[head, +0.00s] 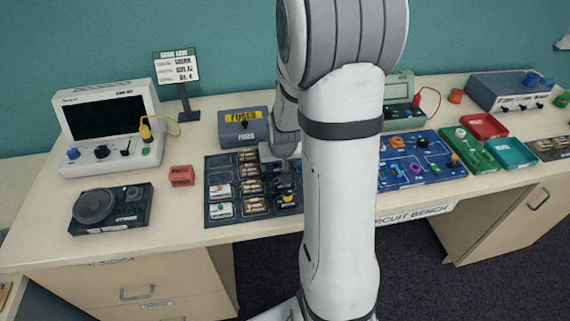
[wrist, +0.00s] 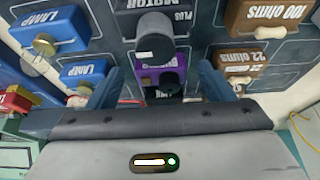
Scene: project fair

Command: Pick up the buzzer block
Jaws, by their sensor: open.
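The buzzer block is a purple block (wrist: 152,72) with a dark round part on it, in the middle of the wrist view. Its label is partly covered. My gripper (wrist: 160,78) is open, with one blue-grey finger on each side of the purple block; I cannot tell whether they touch it. In the head view my gripper (head: 286,176) is low over the dark parts tray (head: 211,168), and my arm hides part of that tray's right side.
A motor block (wrist: 155,38) stands just beyond the purple block. Blue lamp blocks (wrist: 50,32) are at left and brown resistor blocks (wrist: 265,18) at right. A fuses box (head: 233,134) stands behind the tray, and a blue circuit board (head: 425,172) lies to the right.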

